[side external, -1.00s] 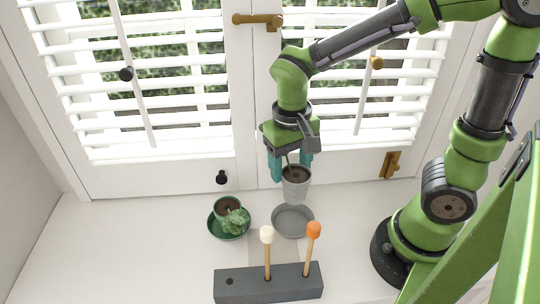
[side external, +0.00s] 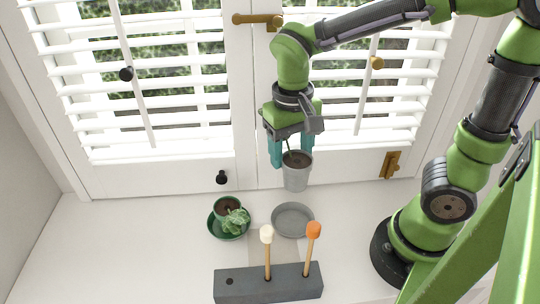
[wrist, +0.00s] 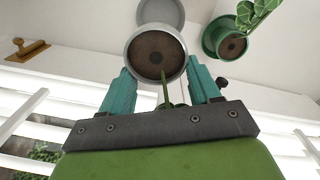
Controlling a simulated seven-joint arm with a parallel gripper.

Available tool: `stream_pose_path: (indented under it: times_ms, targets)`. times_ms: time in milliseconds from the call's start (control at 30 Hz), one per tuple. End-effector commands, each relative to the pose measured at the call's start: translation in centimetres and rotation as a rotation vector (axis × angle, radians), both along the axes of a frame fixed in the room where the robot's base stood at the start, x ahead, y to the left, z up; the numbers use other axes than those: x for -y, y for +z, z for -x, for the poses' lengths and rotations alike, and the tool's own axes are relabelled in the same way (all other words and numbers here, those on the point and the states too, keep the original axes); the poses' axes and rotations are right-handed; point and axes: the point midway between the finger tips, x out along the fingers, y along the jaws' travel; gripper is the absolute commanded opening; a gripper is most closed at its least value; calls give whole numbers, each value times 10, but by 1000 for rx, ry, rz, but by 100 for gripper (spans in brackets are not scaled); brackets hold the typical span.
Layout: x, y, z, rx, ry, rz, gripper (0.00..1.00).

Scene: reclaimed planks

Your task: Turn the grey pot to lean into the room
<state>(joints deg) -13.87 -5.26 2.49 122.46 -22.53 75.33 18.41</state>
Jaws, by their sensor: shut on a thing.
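The grey pot (side external: 296,180) is held in the air by my gripper (side external: 292,160), its teal fingers on either side of the rim. Its grey saucer (side external: 293,221) sits empty on the white sill below, apart from the pot. Brown soil fills the pot, and a green stem (wrist: 166,96) rises from it toward my gripper's palm, where the rest of the plant is mostly hidden. The wrist view also shows the pot's rim (wrist: 129,52) between the fingers (wrist: 160,82) and the saucer (wrist: 161,13) beyond it.
A green pot (side external: 226,204) with a leafy plant stands in a green saucer to the left. In front is a dark grey block (side external: 268,284) holding two upright sticks, with white (side external: 267,234) and orange (side external: 314,230) heads. White shutters stand close behind; the sill's far left is clear.

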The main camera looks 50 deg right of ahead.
Motion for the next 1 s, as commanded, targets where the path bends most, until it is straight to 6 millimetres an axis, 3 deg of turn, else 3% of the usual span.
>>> stream_pose_path:
  times_ms: [300, 400, 1000]
  targets:
    - [-5, -71, -2, -10, 257, 6, 13]
    - [-7, -86, 0, -7, 317, 3, 13]
    - [-7, -120, 0, -3, 344, 1, 13]
